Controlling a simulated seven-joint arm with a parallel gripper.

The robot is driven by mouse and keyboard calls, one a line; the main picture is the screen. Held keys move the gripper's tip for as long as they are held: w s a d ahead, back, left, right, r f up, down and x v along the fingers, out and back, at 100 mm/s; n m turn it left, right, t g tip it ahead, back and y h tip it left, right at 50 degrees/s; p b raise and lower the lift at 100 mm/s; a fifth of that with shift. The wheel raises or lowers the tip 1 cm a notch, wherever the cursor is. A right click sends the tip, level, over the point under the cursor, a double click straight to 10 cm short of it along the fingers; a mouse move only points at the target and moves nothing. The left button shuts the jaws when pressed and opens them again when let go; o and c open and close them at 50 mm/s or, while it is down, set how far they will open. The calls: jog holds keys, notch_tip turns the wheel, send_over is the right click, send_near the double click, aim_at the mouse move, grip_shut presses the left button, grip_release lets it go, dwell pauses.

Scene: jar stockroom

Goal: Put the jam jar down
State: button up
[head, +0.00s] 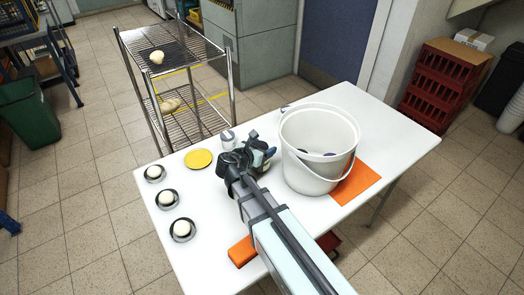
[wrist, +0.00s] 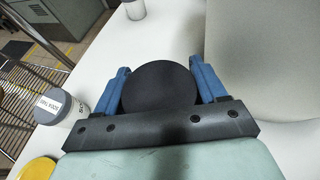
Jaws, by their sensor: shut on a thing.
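My gripper (wrist: 158,75) is shut on a round thing with a dark lid (wrist: 158,90), seen from above between the blue fingers; I take it for the jam jar. Its label and base are hidden, so I cannot tell whether it touches the table. In the head view my gripper (head: 264,157) is low over the white table (head: 390,125), just left of the white bucket (head: 310,165), and hides most of the jar.
A labelled jar (wrist: 62,105) stands left of my gripper, and another jar (wrist: 135,8) is farther off. A yellow disc (head: 198,159) and three dark dishes with white tops (head: 168,198) are at the left. An orange mat (head: 362,180) lies under the bucket. The table's right end is clear.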

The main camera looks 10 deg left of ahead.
notch_tip(320, 180, up, 27)
jog(key=shift+f, duration=0.2)
jog(key=w+d+f+m+g+h, duration=0.1)
jog(key=d+f+m+h, duration=0.15)
jog(key=d, duration=0.75)
jog(key=w+d+f+m+g+h, duration=0.1)
jog(key=d+f+m+g+h, duration=0.15)
jog(key=d, duration=0.65)
jog(key=shift+n+t+y, duration=0.3)
jog(key=shift+t, duration=0.05)
jog(key=shift+s+f, duration=0.1)
jog(key=shift+f, duration=5.05)
jog(key=shift+f, duration=0.25)
